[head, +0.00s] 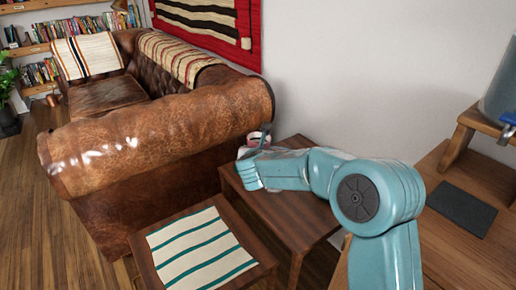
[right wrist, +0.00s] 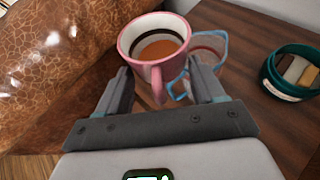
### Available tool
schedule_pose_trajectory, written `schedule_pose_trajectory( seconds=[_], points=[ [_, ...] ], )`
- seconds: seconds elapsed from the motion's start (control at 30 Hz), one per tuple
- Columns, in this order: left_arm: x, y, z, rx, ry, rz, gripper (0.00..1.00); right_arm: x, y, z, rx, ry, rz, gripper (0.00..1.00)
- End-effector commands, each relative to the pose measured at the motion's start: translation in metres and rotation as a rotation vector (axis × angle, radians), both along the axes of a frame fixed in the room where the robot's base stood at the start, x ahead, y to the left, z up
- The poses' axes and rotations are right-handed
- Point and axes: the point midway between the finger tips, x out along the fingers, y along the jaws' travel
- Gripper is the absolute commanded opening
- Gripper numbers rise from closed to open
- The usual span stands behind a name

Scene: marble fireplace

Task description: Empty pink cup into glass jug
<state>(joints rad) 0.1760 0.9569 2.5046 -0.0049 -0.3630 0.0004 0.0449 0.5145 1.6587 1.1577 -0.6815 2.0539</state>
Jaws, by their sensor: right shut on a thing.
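The pink cup (right wrist: 126,42) is in the right wrist view with brown liquid inside; its handle points toward me, between my right gripper's fingers. My right gripper (right wrist: 162,88) is shut on the cup's handle. The glass jug (right wrist: 222,46), clear with blue edges, is just right of the cup and partly hidden by the cup and a finger. I cannot tell whether cup and jug touch. In the head view, my right gripper (head: 262,142) is over the far end of a wooden side table, with a bit of the pink cup (head: 254,136) showing. My left gripper is not in view.
A teal round container (right wrist: 270,76) with blocks inside stands right of the jug. A leather sofa (head: 150,130) is close on the left. The side table (head: 300,225) is partly covered by my arm. A lower table with a striped cloth (head: 200,250) stands in front.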

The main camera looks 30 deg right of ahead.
Motion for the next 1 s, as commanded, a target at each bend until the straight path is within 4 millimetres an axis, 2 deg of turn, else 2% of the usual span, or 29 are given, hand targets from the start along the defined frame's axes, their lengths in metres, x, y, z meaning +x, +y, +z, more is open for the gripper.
schedule_pose_trajectory(
  seconds=[0.03,0.57,0.9,0.97,1.0],
  points=[
    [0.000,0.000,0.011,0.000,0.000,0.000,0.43,0.000,0.000,0.008,0.022,-0.002,0.000,0.31],
    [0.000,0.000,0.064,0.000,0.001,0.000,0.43,-0.001,0.000,0.023,0.353,-0.034,-0.002,0.31],
    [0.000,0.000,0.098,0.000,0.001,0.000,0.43,-0.001,-0.008,0.032,0.686,-0.067,-0.004,0.31],
    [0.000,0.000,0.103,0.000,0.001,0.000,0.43,-0.002,-0.013,0.032,0.790,-0.078,-0.006,0.31],
    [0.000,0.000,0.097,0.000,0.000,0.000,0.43,-0.001,-0.008,0.027,0.778,-0.074,0.000,0.31]
  ],
)
